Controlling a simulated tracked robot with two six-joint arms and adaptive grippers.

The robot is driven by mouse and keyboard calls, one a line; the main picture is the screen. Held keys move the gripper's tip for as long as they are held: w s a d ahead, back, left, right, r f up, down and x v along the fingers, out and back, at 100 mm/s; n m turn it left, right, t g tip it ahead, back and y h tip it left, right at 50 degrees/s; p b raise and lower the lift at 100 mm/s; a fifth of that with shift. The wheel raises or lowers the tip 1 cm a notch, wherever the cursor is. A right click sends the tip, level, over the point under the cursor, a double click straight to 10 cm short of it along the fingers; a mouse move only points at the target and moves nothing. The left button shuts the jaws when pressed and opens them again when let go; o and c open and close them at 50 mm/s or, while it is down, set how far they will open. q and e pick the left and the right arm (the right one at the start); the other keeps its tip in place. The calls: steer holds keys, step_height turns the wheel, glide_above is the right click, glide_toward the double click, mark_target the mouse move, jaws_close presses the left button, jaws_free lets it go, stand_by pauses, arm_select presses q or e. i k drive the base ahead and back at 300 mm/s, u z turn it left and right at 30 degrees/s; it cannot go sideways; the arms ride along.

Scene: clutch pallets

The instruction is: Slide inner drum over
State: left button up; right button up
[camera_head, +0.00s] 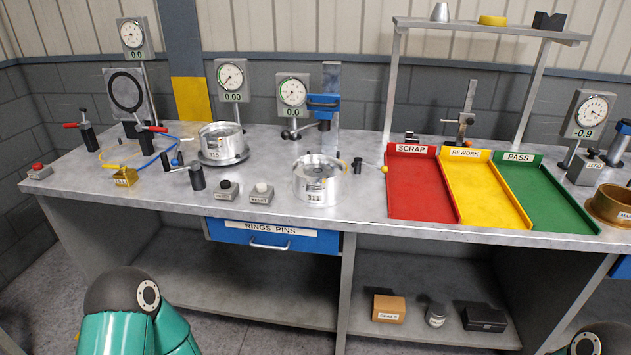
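A silver metal drum marked 311 (318,182) stands upright on the bench just right of centre. A second silver drum, its label reading about 315 (221,139), sits on a dark round base farther back and left. I cannot tell which of the two is the inner drum. Neither of my grippers is in view; only a teal arm part of mine shows at the lower left and a dark part at the lower right.
Buttons (228,190) stand between the drums near the front edge. Gauges and a blue clamp (325,106) rise behind. Red (420,205), yellow (480,205) and green (548,210) trays lie to the right. A brass ring (611,204) is at far right.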

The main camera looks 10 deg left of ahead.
mark_target(317, 179)
steer(key=k, duration=0.55)
steer(key=u, duration=0.2)
steer(key=i, duration=1.6)
steer(key=z, duration=0.65)
